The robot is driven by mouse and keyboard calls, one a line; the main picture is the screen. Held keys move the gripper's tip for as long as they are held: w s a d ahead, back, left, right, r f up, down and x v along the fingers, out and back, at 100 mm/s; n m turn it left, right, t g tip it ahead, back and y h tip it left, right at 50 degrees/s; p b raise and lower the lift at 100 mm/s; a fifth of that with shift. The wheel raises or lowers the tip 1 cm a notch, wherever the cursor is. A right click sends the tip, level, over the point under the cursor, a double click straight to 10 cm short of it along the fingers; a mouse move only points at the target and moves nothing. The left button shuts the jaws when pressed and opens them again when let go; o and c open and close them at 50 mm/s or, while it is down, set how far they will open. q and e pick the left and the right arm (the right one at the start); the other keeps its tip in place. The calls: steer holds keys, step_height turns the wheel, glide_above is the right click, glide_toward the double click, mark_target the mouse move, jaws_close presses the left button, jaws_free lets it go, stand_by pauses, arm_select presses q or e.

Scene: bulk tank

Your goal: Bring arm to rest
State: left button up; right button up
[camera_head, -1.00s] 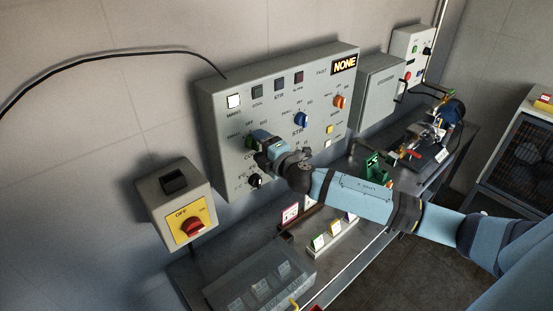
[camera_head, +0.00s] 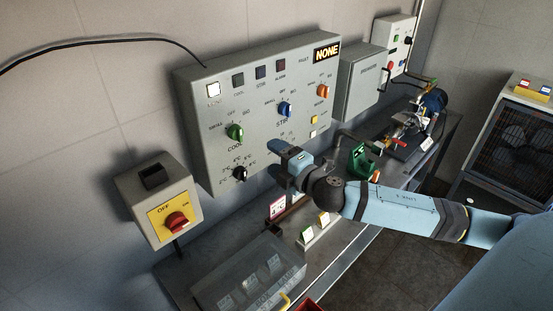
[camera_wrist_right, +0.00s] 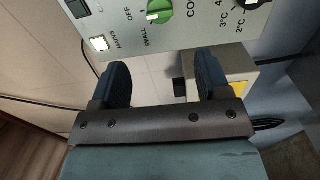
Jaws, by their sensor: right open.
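My right arm (camera_head: 395,208) comes in from the right in the head view. Its gripper (camera_head: 276,158) is in front of the lower right part of the grey control panel (camera_head: 205,122), apart from the knobs. In the right wrist view the two dark fingers (camera_wrist_right: 164,85) are spread wide with nothing between them. The green knob (camera_head: 235,132) and the black knob (camera_head: 240,174) are both uncovered; the green knob also shows in the wrist view (camera_wrist_right: 160,10). My left gripper does not show.
A yellow-plated box with a red OFF switch (camera_head: 177,221) hangs left of the panel. Below, a bench (camera_head: 340,245) carries a clear-lidded box (camera_head: 248,275), small cards, a green device (camera_head: 362,160) and a pump assembly (camera_head: 412,130). A caged unit (camera_head: 510,135) stands at right.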

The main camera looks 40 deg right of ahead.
stand_by(0.3)
steer(key=s+a+f+m+g, duration=0.2)
steer(key=s+a+f+m, duration=0.3)
steer(key=s+f, duration=0.2)
steer(key=s+a+f+m+g, duration=0.2)
steer(key=s+a+f+m, duration=0.3)
steer(key=f, duration=0.6)
steer(key=s+a+f+m+g+p, duration=0.1)
steer(key=s+a+f+m, duration=0.4)
steer(key=s+f, duration=0.5)
steer(key=shift+a+m+g+y, duration=0.15)
steer(key=shift+m+g+y, duration=0.15)
steer(key=shift+m+g, duration=0.55)
steer(key=shift+o, duration=0.4)
steer(key=shift+f, duration=0.1)
